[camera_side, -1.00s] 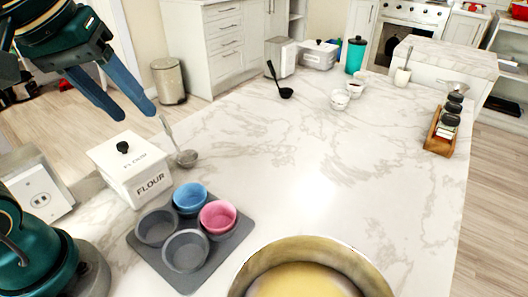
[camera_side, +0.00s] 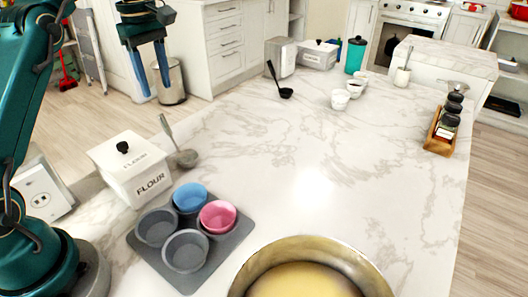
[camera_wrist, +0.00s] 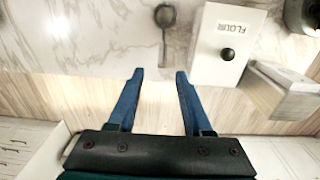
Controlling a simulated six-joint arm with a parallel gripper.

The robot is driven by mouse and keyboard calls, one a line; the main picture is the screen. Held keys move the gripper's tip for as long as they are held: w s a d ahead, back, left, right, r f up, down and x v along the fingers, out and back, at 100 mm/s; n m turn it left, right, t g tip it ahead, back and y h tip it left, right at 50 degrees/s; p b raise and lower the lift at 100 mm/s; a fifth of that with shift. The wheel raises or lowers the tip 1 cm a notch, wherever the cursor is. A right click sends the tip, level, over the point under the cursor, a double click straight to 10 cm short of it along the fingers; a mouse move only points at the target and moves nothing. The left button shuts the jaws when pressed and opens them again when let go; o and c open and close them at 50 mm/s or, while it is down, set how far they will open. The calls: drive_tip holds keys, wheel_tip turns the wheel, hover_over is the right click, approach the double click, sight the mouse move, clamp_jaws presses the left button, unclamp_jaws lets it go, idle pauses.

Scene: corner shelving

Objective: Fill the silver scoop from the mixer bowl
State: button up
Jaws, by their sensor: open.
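The silver scoop (camera_side: 187,158) rests on the marble counter beside the flour box, its handle tilted up to the left. It also shows in the wrist view (camera_wrist: 165,16), at the top centre with its handle toward me. The mixer bowl (camera_side: 240,283) is at the bottom edge of the side view, partly cut off, with a pale yellow mixture (camera_side: 300,280) in it. My gripper (camera_side: 155,90) is open and empty, raised with its blue fingers pointing down. In the wrist view its fingertips (camera_wrist: 160,73) are apart, short of the scoop's handle.
The white flour box (camera_side: 130,170) stands close to the scoop, with a black knob on its lid. A grey tray (camera_side: 222,250) holds several cups, one blue and one pink. A black ladle (camera_side: 286,92) lies farther back. The counter's middle is clear.

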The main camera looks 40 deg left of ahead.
sight(162, 115)
drive_tip(key=shift+s+a+f, duration=0.1)
drive_tip(key=shift+a+f, duration=0.2)
drive_tip(key=shift+f, duration=4)
clamp_jaws()
drive_tip(key=shift+r, duration=2.5)
